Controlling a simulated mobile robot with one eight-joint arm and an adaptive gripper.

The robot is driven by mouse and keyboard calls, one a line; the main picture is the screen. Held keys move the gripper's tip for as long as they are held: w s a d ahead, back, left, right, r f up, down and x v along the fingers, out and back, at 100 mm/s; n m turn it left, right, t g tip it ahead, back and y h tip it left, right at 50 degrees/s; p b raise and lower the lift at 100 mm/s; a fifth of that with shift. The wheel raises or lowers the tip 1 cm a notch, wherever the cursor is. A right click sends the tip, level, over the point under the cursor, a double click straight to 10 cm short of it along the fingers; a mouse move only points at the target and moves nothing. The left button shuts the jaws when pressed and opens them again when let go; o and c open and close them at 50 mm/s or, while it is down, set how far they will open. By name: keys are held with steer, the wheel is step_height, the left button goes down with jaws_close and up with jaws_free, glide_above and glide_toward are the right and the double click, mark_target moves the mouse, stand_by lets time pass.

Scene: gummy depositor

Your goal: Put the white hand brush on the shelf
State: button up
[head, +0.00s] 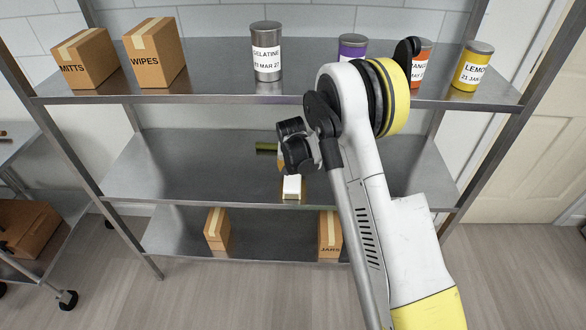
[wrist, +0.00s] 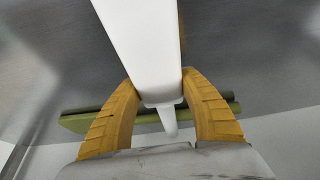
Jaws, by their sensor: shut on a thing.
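The white hand brush shows in the wrist view (wrist: 140,45) as a long white block with a narrower end between my yellow fingers. In the head view the brush (head: 292,186) is a small white shape just below my gripper (head: 284,166), over the middle shelf (head: 180,165). My gripper is shut on the brush, with one finger on each side of it. My arm and wrist hide part of it in the head view. I cannot tell whether the brush touches the shelf surface.
A green object (head: 266,148) lies on the middle shelf just behind my gripper; it also shows in the wrist view (wrist: 75,120). The middle shelf's left part is clear. The top shelf holds boxes (head: 155,54) and several cans (head: 267,50). Boxes (head: 217,230) stand on the bottom shelf.

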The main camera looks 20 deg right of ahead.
steer(key=o, duration=1.1)
steer(key=shift+f, duration=0.1)
